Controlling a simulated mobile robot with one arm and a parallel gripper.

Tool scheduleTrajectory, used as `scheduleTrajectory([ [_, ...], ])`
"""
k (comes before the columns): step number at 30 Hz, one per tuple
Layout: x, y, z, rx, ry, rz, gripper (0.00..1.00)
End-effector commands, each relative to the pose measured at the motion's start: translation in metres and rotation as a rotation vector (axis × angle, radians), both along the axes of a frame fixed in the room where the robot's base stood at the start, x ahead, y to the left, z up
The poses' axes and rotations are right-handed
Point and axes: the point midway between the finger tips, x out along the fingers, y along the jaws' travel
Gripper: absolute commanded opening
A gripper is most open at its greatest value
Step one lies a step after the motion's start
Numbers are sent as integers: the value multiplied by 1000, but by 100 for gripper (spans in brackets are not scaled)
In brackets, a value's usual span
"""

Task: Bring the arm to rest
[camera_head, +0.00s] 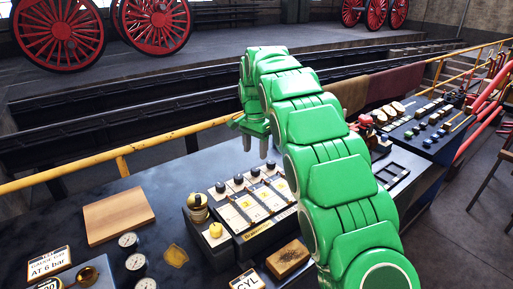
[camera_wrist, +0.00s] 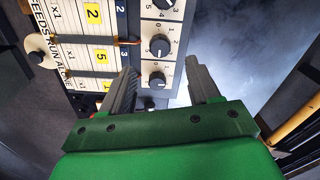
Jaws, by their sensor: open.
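My green arm (camera_head: 330,150) reaches out over the dark bench and bends down at its far end. My gripper (camera_head: 256,148) points down above the far side of a panel (camera_head: 272,235) with several dark knobs. The knob panel also shows there (camera_wrist: 165,25), with knobs and yellow number labels near the left finger. The bench surface lies beyond the fingers. My arm hides part of the panel's right side in the head view.
A wooden board (camera_head: 118,215), round gauges (camera_head: 129,241) and a brush-like block (camera_head: 287,259) lie on the bench. A yellow rail (camera_head: 180,133) runs along its far edge. Cloths (camera_head: 395,84) hang on the rail. A tray of small parts (camera_head: 432,125) stands right of my arm.

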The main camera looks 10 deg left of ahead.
Motion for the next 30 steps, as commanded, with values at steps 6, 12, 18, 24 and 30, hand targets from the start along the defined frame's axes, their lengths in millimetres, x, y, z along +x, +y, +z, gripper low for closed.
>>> scheduleTrajectory([
  [6,-9,-16,11,-5,-1,8,61],
  [12,-34,-54,29,-20,8,30,61],
  [18,-64,-91,44,-30,22,59,61],
  [24,-99,-125,56,-36,34,88,61],
  [30,-138,-156,65,-38,48,122,61],
])
